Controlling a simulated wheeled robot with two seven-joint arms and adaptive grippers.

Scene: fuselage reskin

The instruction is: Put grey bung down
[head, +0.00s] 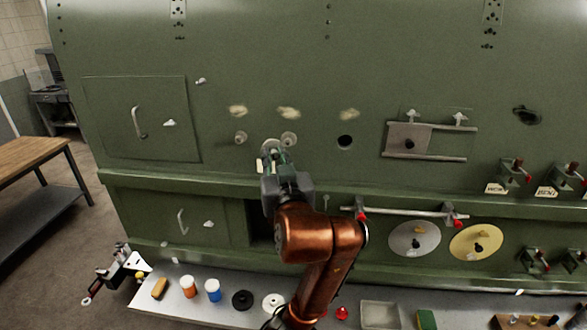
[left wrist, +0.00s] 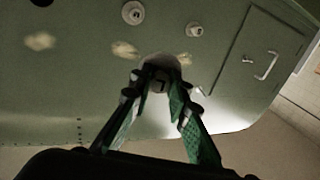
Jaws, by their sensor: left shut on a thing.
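My left gripper (head: 272,162) is in front of the green fuselage side, its fingers pointing at the panel. It is shut on a grey bung (left wrist: 160,68), which shows between the fingertips in the left wrist view and is mostly hidden by the gripper in the head view. Two similar round grey plugs, one on the left (head: 241,137) and one on the right (head: 289,138), sit on the panel near the gripper. An empty dark hole (head: 345,142) is to their right. I cannot tell whether the held bung touches the panel. My right gripper is not in view.
A grey bench (head: 190,308) runs below the fuselage. A rail (head: 405,211) with red-ended clamps juts out at right.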

